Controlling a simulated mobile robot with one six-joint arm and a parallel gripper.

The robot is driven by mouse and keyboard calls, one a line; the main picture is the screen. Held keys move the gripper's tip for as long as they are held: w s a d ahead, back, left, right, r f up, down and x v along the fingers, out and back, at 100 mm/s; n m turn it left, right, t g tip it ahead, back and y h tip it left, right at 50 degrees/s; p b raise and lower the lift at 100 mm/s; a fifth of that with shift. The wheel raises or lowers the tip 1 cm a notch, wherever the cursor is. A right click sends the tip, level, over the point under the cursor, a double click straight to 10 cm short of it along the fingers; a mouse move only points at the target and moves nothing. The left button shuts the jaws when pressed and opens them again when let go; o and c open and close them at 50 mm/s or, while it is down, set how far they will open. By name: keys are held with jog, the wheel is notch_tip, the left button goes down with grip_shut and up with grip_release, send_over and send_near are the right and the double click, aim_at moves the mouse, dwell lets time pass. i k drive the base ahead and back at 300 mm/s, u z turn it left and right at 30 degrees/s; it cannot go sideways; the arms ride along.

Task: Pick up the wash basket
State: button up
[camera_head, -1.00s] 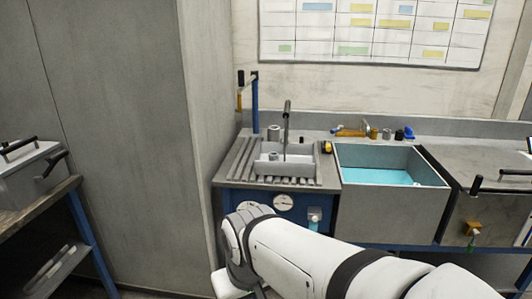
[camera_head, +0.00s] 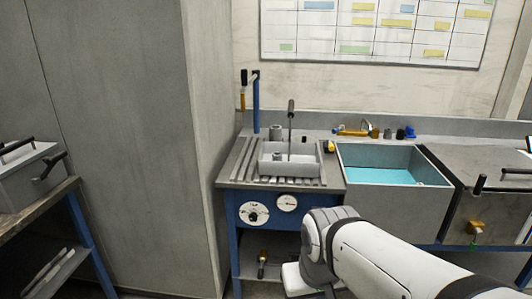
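The likely wash basket is a light grey shallow tray (camera_head: 290,168) with an upright dark-tipped rod handle (camera_head: 291,122). It stands on the slatted drain top of the blue bench, left of the water-filled sink, with small grey cylindrical parts in it. My white arm comes in from the lower right, and its wrist is in front of and below the bench top, well apart from the basket. A white part of my arm's end shows at the bottom edge. My gripper's fingertips are not visible, so whether it is open or shut is hidden.
A blue post (camera_head: 255,103) with an orange-handled tool stands behind the basket's left. A sink (camera_head: 388,178) holds blue water on the right, beside a lidded grey tank (camera_head: 490,210). A tall grey wall panel (camera_head: 125,140) bounds the left.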

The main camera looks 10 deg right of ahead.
aim_at(299, 160)
jog(key=u, duration=0.05)
jog(key=i, duration=0.9)
